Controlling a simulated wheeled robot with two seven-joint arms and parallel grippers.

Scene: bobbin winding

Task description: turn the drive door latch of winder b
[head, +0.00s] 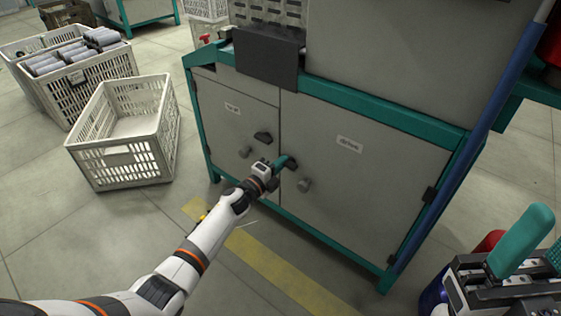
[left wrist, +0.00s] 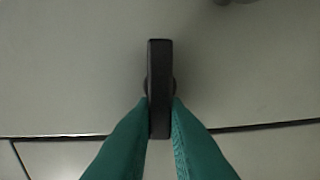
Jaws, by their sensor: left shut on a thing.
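A cabinet door (head: 355,185) with a small unreadable label fills the right part of the winder's front. Its black latch (left wrist: 159,75) is a short bar in the left wrist view, standing about square to the door seam. My left gripper (head: 287,162) is at this door's left edge, with its green fingers shut on the latch. In the left wrist view the fingertips (left wrist: 159,118) touch the bar's lower part from both sides. In the head view the gripper mostly hides the latch. My right gripper (head: 537,247) is at the lower right, its green fingers apart, partly cut off.
An empty white crate (head: 160,140) and a crate of grey bobbins (head: 75,95) stand left.

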